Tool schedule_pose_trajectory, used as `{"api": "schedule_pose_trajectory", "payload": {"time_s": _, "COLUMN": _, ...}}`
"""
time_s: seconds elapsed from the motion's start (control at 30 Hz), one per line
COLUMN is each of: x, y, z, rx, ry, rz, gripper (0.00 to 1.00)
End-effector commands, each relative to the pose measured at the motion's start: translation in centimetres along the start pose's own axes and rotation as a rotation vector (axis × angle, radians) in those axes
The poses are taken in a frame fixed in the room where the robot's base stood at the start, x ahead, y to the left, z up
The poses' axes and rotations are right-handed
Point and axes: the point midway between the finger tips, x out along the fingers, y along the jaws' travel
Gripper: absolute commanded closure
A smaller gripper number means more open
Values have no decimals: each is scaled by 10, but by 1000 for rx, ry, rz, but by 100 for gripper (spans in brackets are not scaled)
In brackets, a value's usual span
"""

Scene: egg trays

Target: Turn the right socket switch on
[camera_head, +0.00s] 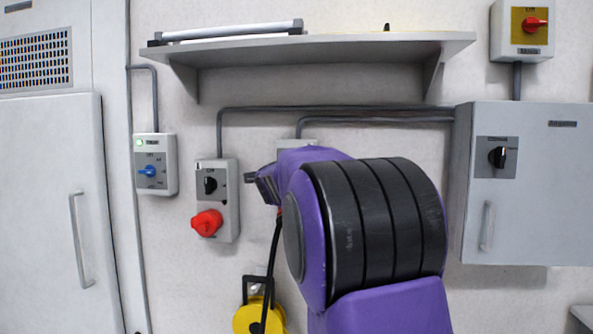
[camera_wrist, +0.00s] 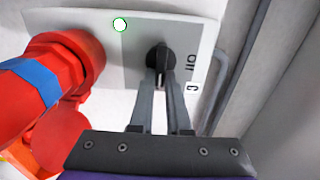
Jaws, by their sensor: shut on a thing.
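In the wrist view, the right socket's light grey box (camera_wrist: 95,20) fills the upper part, with a black rotary switch (camera_wrist: 158,52) on its face. My gripper (camera_wrist: 163,78) has its two grey fingers closed around the switch's handle. Printed "Off" lettering shows beside the switch, on its right. A round white light with a green rim (camera_wrist: 120,24) shows on the box. A red plug with a blue band (camera_wrist: 35,80) is at the socket on the left. In the head view, my purple arm hides nearly all of this socket; only its top edge (camera_head: 297,146) shows.
In the head view, a left socket box (camera_head: 230,180) has a black switch and red cover. Further left is a box with a blue knob (camera_head: 151,171). A grey cabinet (camera_head: 520,220) is right, a shelf (camera_head: 320,52) above, and a yellow reel (camera_head: 250,318) below.

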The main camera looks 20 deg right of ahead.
Motion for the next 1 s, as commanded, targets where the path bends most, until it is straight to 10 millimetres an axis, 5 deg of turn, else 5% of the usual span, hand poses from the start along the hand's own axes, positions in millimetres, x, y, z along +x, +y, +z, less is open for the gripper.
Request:
{"api": "schedule_pose_trajectory", "payload": {"time_s": 0.33, "x": 0, "y": -1, "z": 0, "rx": 5, "ry": 0, "rz": -1, "gripper": 100}}
{"api": "schedule_pose_trajectory", "payload": {"time_s": 0.37, "x": 0, "y": -1, "z": 0, "rx": 5, "ry": 0, "rz": -1, "gripper": 83}}
{"api": "schedule_pose_trajectory", "payload": {"time_s": 0.53, "x": 0, "y": 0, "z": 0, "rx": 4, "ry": 0, "rz": -1, "gripper": 55}}
{"api": "schedule_pose_trajectory", "payload": {"time_s": 1.0, "x": 0, "y": 0, "z": 0, "rx": 2, "ry": 0, "rz": 0, "gripper": 55}}
